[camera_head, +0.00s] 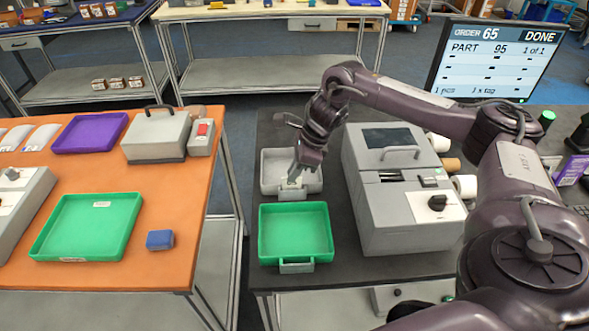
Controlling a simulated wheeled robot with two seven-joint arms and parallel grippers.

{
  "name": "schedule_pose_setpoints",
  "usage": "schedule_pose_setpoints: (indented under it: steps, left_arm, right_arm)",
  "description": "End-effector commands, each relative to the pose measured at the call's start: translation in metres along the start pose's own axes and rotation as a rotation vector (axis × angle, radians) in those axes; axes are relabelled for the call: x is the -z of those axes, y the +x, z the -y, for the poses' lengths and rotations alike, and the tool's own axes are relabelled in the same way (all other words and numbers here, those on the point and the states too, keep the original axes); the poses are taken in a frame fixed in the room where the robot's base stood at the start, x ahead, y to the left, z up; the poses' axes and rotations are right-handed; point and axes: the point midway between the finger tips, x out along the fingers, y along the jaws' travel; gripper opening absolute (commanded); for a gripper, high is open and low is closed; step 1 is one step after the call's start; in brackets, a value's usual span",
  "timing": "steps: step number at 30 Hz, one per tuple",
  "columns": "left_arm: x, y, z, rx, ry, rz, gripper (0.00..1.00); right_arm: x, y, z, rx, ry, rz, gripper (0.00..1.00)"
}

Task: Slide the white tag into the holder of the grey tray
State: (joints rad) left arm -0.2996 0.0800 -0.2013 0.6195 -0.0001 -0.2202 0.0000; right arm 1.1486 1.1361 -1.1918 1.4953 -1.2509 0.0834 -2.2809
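The grey tray (269,161) lies on the dark table, just behind a green tray. Its holder (292,194) is at its front edge and is partly covered by my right gripper. My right gripper (296,180) points down over the front part of the grey tray, close to the holder. Something pale shows at its fingertips, too small to tell whether it is the white tag or the fingers themselves. I cannot make out the white tag for sure anywhere. My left gripper is not in view.
The green tray (295,232) with a grey front holder lies in front of the grey tray. A grey printer-like machine (405,190) stands close on the right, with rolls beside it. A monitor (495,62) stands behind. The orange table (150,270) is across a gap.

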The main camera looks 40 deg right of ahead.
Motion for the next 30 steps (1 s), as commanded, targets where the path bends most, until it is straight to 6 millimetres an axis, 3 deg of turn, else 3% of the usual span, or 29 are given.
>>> schedule_pose_setpoints:
  steps: [1,3,14,24,30]
  left_arm:
    - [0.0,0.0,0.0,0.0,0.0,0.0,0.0]
    - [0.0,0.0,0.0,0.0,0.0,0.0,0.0]
    - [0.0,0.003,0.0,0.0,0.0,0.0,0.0]
    - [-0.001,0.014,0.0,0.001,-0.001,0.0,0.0]
    - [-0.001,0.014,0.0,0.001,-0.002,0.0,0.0]
  right_arm:
    - [0.0,0.0,0.0,0.0,0.0,0.0,0.18]
    - [0.0,0.0,0.0,0.0,0.0,0.0,0.27]
    - [0.0,-0.005,0.001,0.002,-0.001,0.001,0.28]
    - [0.0,-0.061,0.001,0.003,0.0,0.002,0.28]
    - [0.0,-0.077,0.001,0.001,0.0,0.0,0.28]
